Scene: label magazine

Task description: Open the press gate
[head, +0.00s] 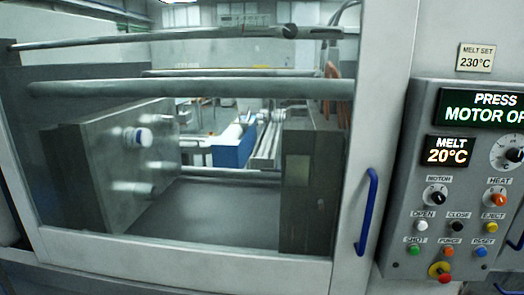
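The press gate (190,255) is a large pale-framed window panel that fills the left and middle of the head view. It stands across the press opening and looks closed. A blue vertical bar handle (366,212) is fixed on its right frame post, just left of the control panel. Through the window I see two mold halves, one at left (110,165) and one at right (308,190), standing apart with round tie bars above. My gripper is not in view.
A grey control panel (398,160) stands right of the gate, with dials and several coloured buttons. Its displays read "PRESS MOTOR OF", cut off at the edge, and "MELT 20°C" (447,150). A "MELT SET 230°C" plate (475,57) is above. A red emergency-type knob (440,272) sits low.

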